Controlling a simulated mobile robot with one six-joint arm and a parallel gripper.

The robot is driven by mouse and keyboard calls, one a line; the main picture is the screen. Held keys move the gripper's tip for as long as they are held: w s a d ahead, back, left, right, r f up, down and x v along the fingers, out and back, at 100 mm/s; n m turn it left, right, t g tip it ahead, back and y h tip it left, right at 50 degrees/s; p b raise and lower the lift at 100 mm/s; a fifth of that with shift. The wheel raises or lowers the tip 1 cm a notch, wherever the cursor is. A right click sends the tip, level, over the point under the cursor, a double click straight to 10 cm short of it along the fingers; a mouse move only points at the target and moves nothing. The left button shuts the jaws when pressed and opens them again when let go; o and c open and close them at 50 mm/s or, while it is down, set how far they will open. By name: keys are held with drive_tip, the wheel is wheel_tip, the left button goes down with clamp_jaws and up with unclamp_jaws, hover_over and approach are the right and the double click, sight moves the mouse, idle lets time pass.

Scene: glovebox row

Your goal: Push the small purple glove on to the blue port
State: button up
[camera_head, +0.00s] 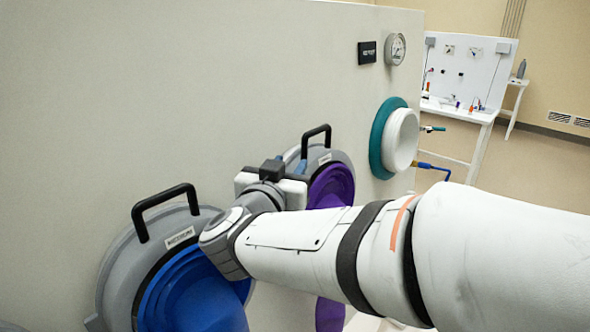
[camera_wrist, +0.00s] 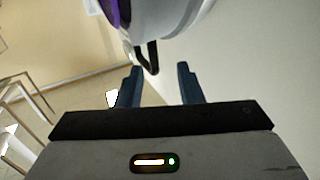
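A purple round piece (camera_head: 333,186) sits in a grey ring with a black handle (camera_head: 315,142) on the wall panel. My arm hides its middle; purple shows again below. I cannot tell whether it is the small purple glove. A deep blue round piece (camera_head: 185,290), apparently the blue port, sits in a grey ring with its own black handle at lower left, partly behind my arm. In the wrist view my gripper (camera_wrist: 160,76) is open, its blue fingers apart, with a black handle (camera_wrist: 151,58) ahead between them. Purple (camera_wrist: 113,12) shows at the top edge. Contact is unclear.
A teal ring with a white round cover (camera_head: 400,138) stands out from the panel at right. A gauge (camera_head: 395,49) and black display (camera_head: 367,52) are above it. Blue and teal valves (camera_head: 434,167) stick out beyond the panel edge. A white bench (camera_head: 455,109) stands far back.

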sight(303, 154)
drive_tip(key=shift+d+f+h, duration=0.1)
drive_tip(key=shift+d+h, duration=0.05)
drive_tip(key=shift+h, duration=0.15)
drive_tip(key=shift+w+d, duration=0.15)
drive_tip(key=shift+d, duration=0.05)
drive_tip(key=p+x, duration=0.1)
drive_tip(key=x, duration=0.6)
drive_tip(key=shift+w+d+p, duration=0.1)
drive_tip(key=shift+p, duration=0.25)
drive_tip(key=shift+c, duration=0.3)
clamp_jaws()
